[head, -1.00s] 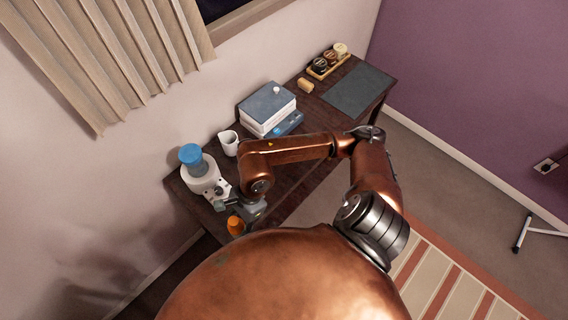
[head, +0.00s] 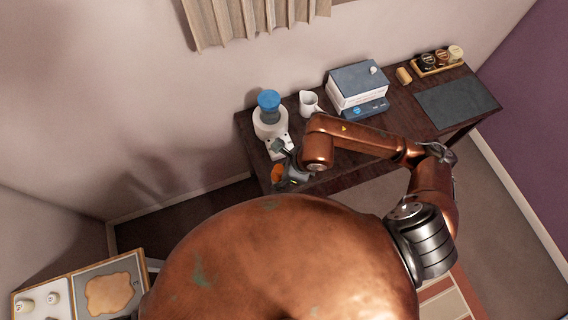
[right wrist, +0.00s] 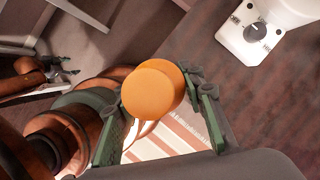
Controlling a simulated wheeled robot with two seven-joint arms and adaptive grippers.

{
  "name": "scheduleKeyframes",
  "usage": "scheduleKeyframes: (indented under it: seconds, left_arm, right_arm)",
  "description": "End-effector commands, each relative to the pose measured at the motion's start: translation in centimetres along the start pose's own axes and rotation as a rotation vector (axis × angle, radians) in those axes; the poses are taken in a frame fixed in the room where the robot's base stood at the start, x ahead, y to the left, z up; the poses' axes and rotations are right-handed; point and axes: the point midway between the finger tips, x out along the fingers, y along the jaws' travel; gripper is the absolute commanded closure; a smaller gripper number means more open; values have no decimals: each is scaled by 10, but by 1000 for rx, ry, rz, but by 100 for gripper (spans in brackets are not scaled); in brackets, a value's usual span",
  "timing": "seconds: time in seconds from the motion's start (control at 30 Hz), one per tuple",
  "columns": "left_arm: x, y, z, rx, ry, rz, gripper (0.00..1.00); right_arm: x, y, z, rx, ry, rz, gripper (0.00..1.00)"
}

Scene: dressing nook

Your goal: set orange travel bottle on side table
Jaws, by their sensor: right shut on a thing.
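The orange travel bottle (head: 277,173) is at the near left edge of the dark wooden table in the head view, partly hidden by my right gripper (head: 290,178). In the right wrist view its round orange end (right wrist: 153,90) sits between the green-lined fingers of my right gripper (right wrist: 158,105), which is shut on it. The floor and striped rug show beyond it there. My left gripper seems to show small at the left of the right wrist view (right wrist: 68,66), too small to tell its jaws; it does not show in the head view. Which furniture is the side table is not clear.
The dark table (head: 395,128) holds a white device with a blue top (head: 268,118), a white pitcher (head: 309,103), a stacked box (head: 358,86), a grey mat (head: 457,103) and a tray of jars (head: 437,64). Another surface (head: 85,287) with small white items is at lower left.

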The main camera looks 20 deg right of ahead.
Motion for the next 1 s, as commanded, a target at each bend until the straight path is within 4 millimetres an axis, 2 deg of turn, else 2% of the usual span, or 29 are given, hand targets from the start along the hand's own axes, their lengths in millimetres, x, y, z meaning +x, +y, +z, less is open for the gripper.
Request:
scheduleKeyframes:
  seconds: [0.13, 0.3, 0.4, 0.67, 0.87, 1.0]
  left_arm:
    - [-1, 1, -2, 0, 3, 1, 45]
    - [1, 1, -3, 1, 4, 1, 45]
    - [2, 1, -3, 1, 4, 1, 45]
    - [2, 1, -3, 1, 4, 1, 45]
    - [1, 1, -4, 1, 5, 1, 45]
    - [1, 1, -4, 1, 5, 1, 45]
  right_arm:
    - [18, -35, 0, 6, 3, 0, 90]
    - [50, -57, -7, 4, 0, 3, 90]
    - [62, -66, -9, 2, -1, 2, 90]
    - [75, -78, -12, 0, 0, 1, 90]
    - [100, -77, -22, 2, -1, 3, 90]
    - [102, -78, -23, -2, -2, 1, 90]
